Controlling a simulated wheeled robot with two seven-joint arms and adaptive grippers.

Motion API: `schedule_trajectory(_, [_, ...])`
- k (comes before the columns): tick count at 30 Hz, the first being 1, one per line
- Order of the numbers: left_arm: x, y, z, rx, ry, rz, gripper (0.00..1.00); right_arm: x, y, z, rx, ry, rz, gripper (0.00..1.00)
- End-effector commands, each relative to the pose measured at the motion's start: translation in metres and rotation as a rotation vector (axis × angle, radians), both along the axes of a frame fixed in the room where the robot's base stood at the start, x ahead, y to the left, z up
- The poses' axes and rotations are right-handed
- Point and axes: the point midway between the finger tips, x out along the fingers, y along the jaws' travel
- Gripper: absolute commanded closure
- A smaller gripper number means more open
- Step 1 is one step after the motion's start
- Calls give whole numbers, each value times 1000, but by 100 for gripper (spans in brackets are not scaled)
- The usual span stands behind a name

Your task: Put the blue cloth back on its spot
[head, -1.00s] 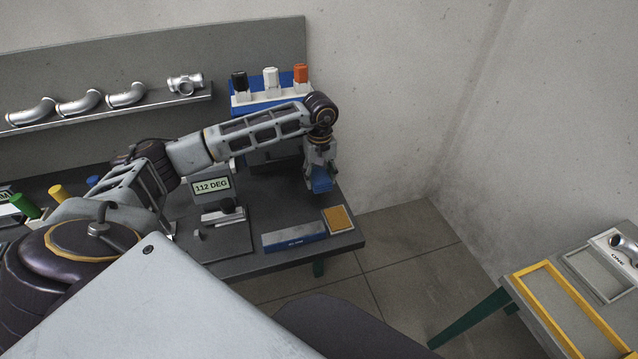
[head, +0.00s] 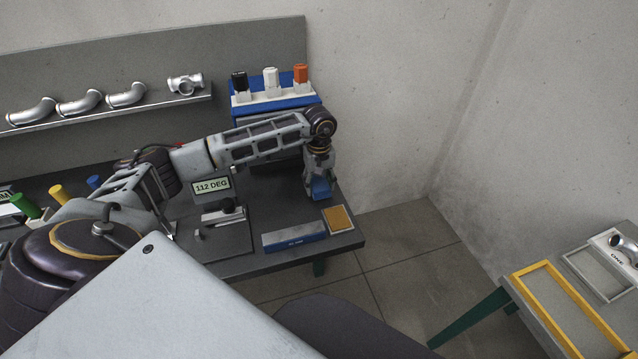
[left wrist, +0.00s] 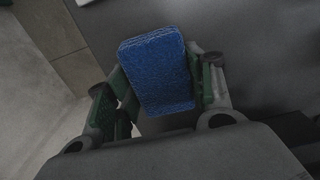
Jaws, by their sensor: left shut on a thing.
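The blue cloth (left wrist: 158,72) looks like a thick folded pad in the left wrist view. My left gripper (left wrist: 155,92) is shut on it, with a green finger pad on each side. In the head view the cloth (head: 321,187) hangs below my left gripper (head: 318,178), over the right part of the dark bench (head: 270,195). I cannot tell how far it is above the bench top. My right gripper is not in view.
A blue-grey block (head: 295,236) and a tan pad in a tray (head: 338,218) lie near the bench's front right. A clamp fixture (head: 222,225) and a "112 DEG" display (head: 211,187) stand to the left. A rack with capped bottles (head: 271,95) is behind.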

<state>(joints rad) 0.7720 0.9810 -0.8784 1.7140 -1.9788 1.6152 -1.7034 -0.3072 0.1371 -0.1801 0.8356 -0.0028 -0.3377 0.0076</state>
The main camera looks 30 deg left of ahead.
Motion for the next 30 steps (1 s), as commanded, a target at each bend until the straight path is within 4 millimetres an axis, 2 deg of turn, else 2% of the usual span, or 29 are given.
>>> schedule_trajectory(13, [0, 0, -5, 0, 0, 0, 69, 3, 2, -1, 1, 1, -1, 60])
schedule_trajectory(14, [0, 0, -4, 0, 0, 0, 44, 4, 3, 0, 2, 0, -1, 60])
schedule_trajectory(18, [0, 0, -4, 0, 0, 0, 26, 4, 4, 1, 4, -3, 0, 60])
schedule_trajectory(30, [0, 0, -4, 0, 0, 0, 25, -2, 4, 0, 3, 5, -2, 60])
